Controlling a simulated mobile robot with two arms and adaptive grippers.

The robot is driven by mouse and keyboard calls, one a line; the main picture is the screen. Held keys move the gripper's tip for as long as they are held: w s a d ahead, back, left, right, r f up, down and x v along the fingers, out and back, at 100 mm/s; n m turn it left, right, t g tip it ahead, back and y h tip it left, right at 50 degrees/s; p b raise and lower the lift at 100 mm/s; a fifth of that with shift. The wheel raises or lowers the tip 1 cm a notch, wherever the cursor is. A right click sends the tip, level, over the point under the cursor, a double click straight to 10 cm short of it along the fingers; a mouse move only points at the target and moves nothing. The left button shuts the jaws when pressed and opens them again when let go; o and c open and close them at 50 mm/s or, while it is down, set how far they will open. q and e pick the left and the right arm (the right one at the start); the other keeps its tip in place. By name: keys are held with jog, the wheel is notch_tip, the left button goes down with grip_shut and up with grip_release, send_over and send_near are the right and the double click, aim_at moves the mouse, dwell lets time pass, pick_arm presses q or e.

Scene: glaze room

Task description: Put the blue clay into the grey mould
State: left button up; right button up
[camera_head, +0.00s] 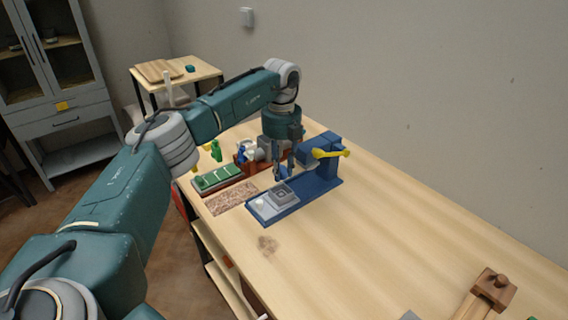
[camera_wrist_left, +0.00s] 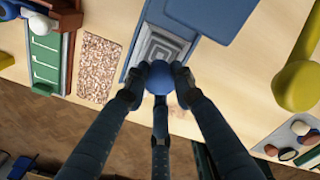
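The blue clay (camera_wrist_left: 159,77) is a round ball between the fingertips of my left gripper (camera_wrist_left: 158,86) in the left wrist view. The fingers touch it on both sides. The grey mould (camera_wrist_left: 163,46), a square block with a stepped, maze-like recess, lies just beyond the clay in that view, partly covered by it. In the head view the grey mould (camera_head: 283,192) sits on the blue press base, and my left gripper (camera_head: 283,174) points down above it. I cannot tell how large the gap between clay and mould is. My right gripper is not in view.
The blue press (camera_head: 323,165) has a yellow lever (camera_head: 332,153) beside the gripper. A green tray (camera_head: 217,178) and a speckled mat (camera_head: 232,198) lie to the left. A wooden tool (camera_head: 490,290) lies at front right. The table's middle is clear.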

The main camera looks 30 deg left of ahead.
pick_arm(q)
jog(key=shift+f, duration=0.4)
jog(key=shift+a+f+b, duration=0.15)
jog(key=shift+f+b, duration=0.55)
jog(key=shift+f, duration=1.15)
jog(key=shift+p, duration=0.55)
dwell(1.0)
jog(key=shift+c, duration=0.2)
jog(key=o, duration=1.2)
jog(key=shift+r, duration=0.1)
notch_tip(320, 180, up, 12)
jog(key=shift+f, duration=0.1)
